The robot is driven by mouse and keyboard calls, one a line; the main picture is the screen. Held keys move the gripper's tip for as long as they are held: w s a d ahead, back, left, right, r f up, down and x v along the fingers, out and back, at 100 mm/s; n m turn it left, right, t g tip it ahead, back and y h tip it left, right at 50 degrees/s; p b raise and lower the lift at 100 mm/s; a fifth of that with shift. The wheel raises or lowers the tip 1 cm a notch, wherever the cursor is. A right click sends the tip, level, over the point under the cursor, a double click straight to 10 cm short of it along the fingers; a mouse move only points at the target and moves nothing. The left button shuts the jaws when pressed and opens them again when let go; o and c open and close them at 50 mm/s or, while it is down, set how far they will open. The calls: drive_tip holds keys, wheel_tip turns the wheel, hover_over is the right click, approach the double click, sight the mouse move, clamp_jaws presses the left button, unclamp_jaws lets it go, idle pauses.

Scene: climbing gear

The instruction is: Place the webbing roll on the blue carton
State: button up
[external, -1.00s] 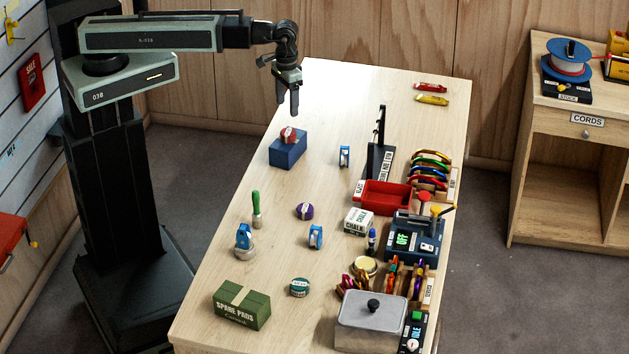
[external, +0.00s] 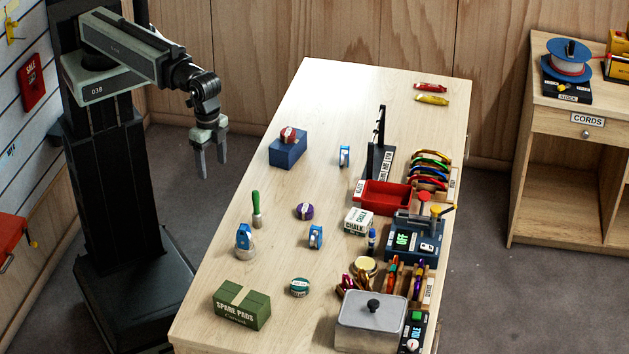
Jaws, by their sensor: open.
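A red roll with a pale band (external: 288,135), which looks like the webbing roll, rests on top of the blue carton (external: 287,153) toward the far left of the workbench (external: 265,105). My gripper (external: 212,170) hangs to the left of the carton, off the bench's left edge, with its fingers pointing down. Its two fingers are apart with nothing between them, clear of the roll and carton. A purple roll (external: 304,211) and a teal roll (external: 299,287) lie on the bench nearer the camera.
A green spare pads box (external: 241,305), a green-handled brush (external: 256,209) and blue pulleys (external: 316,237) stand on the bench. A red tray (external: 386,197), a dark stand (external: 380,150) and a grey lidded box (external: 371,322) line its right side. The far left bench surface is clear.

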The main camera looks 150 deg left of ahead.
drive_tip(key=d+m, duration=0.4)
drive_tip(key=d, duration=0.9)
drive_tip(key=shift+m, duration=0.4)
